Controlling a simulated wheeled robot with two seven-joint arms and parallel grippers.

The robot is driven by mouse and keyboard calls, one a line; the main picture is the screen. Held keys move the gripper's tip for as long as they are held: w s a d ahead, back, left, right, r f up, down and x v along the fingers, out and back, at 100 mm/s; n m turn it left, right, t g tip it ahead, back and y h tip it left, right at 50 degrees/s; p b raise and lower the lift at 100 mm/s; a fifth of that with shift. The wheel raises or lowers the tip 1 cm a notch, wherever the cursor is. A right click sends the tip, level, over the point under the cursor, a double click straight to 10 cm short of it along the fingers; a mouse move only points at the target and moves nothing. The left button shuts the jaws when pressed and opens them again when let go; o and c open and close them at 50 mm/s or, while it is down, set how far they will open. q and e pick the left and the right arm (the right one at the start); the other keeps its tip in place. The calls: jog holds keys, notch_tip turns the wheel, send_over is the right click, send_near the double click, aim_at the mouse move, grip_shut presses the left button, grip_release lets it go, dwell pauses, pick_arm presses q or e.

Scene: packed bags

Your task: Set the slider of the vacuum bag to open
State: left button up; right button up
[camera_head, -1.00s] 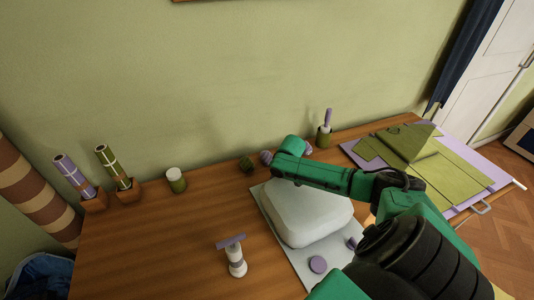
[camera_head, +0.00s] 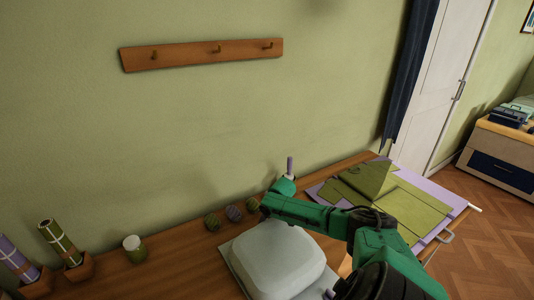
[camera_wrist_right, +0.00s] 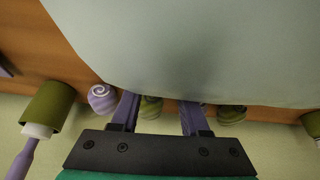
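The vacuum bag (camera_head: 277,262) is a pale, puffed, rounded block lying on the table at the lower middle of the head view. It fills the upper part of the right wrist view (camera_wrist_right: 200,45). I cannot make out its slider in either current view. My right arm reaches in from the right, across the bag's far right side. My right gripper (camera_wrist_right: 158,102) has its two purple fingers spread apart at the bag's edge, with no object held between them. The bag's edge lies at the fingertips; whether they touch cannot be told. My left gripper is not in view.
Yarn balls (camera_head: 233,212) sit behind the bag. A green-and-white jar (camera_head: 134,248) and potted rolls (camera_head: 60,243) stand at left. Folded green cloth (camera_head: 390,198) lies on a lilac board at right. A hook rail (camera_head: 202,54) is on the wall.

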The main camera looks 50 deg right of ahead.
jog(key=p+v, duration=0.2)
jog(key=v, duration=0.6)
jog(key=shift+s+d+r, duration=0.15)
jog(key=shift+s+r, duration=0.05)
jog(key=p+v, duration=0.6)
jog(key=shift+w, duration=0.25)
jog(key=shift+s+r+p, duration=0.2)
jog(key=shift+s+p, duration=0.05)
jog(key=shift+p, duration=0.1)
jog(key=shift+f, duration=0.1)
jog(key=shift+f, duration=0.1)
